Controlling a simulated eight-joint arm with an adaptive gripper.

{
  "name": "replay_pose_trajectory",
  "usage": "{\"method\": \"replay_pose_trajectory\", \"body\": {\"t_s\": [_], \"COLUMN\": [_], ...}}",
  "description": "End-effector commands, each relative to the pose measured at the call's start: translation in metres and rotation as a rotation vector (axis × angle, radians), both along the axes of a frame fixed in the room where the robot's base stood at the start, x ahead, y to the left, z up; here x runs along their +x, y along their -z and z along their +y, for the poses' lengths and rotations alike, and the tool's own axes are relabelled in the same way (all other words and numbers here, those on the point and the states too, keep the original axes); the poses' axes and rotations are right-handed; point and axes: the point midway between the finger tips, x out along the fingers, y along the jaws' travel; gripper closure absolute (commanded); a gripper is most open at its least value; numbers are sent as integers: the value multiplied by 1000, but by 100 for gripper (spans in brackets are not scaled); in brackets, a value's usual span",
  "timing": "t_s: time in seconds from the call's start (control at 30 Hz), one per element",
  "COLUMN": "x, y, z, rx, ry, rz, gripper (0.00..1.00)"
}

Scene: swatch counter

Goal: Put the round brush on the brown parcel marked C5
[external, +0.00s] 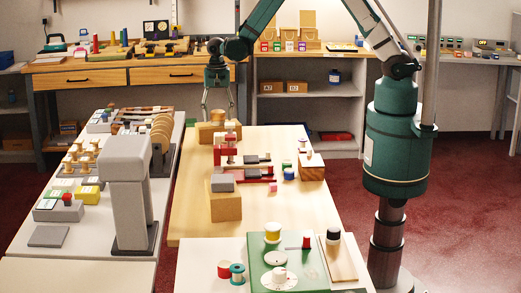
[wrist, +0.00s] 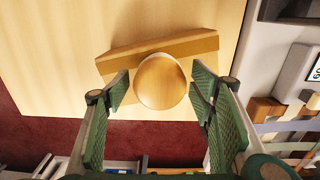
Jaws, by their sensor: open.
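A round, pale wooden-topped object (wrist: 160,82), possibly the round brush, sits on a wooden block (wrist: 205,44) in the wrist view. In the external view the round object (external: 217,115) stands on the block (external: 205,138) at the far end of the wooden table. My gripper (wrist: 160,92) is open, with one green finger pad on each side of the round object. In the external view my gripper (external: 217,106) points down over it. I cannot tell whether the fingers touch it. No C5 mark is readable; small brown parcels (external: 271,87) (external: 297,87) with unclear labels stand on the back shelf.
A red stand (external: 227,150) and another wooden block (external: 225,206) occupy the middle of the table (external: 190,215). A grey post (external: 127,190) rises from the left counter. A green board (external: 257,250) with a dial is in front. Bare tabletop lies at the right front.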

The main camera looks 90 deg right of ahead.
Motion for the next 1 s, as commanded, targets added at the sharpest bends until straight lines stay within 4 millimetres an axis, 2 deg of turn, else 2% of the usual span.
{"method": "replay_pose_trajectory", "body": {"t_s": [0.17, 0.37, 1.0], "x": [0, 0, 0], "y": [-6, -22, -104], "z": [0, 0, 0], "rx": [0, 0, 0], "ry": [0, 0, 0], "rz": [0, 0, 0], "gripper": [45, 45, 45]}}
